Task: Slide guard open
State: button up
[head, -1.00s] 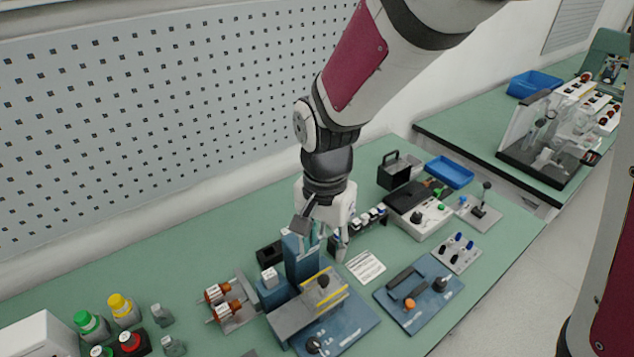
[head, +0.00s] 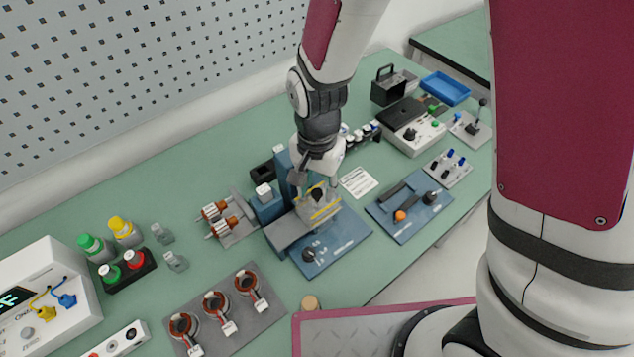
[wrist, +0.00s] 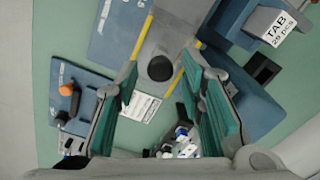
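The guard (head: 325,208) is a clear panel with yellow edge strips on the blue fixture (head: 345,238). In the wrist view the yellow strips (wrist: 143,37) run either side of a grey track. A round black knob (head: 317,194) sits on the guard; it also shows in the wrist view (wrist: 160,68). My gripper (head: 318,186) is right above the guard. In the wrist view my gripper (wrist: 159,76) is open, its green-padded fingers apart on either side of the knob. I cannot tell whether either finger touches it. The gripper partly hides the guard in the head view.
A blue press column (head: 284,172) stands close beside the gripper. Copper-wound parts (head: 216,211) lie left of the fixture, and a grey tray of stators (head: 247,306) lies in front. A blue plate with an orange knob (head: 408,205) lies right. Bare green bench separates them.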

grip_shut()
jog(key=s+a+p, duration=0.1)
jog(key=a, duration=0.1)
jog(key=s+a+p, duration=0.1)
jog(key=s+a, duration=0.1)
jog(key=s+a+p, duration=0.1)
jog(key=a, duration=0.1)
jog(key=shift+s+a+r+p, duration=0.15)
jog(key=shift+s+a+p, duration=0.1)
jog(key=shift+p, duration=0.05)
jog(key=shift+s+a, duration=0.2)
jog(key=shift+a, duration=0.3)
jog(key=shift+o, duration=1.9)
grip_release()
jog(key=shift+a, duration=0.1)
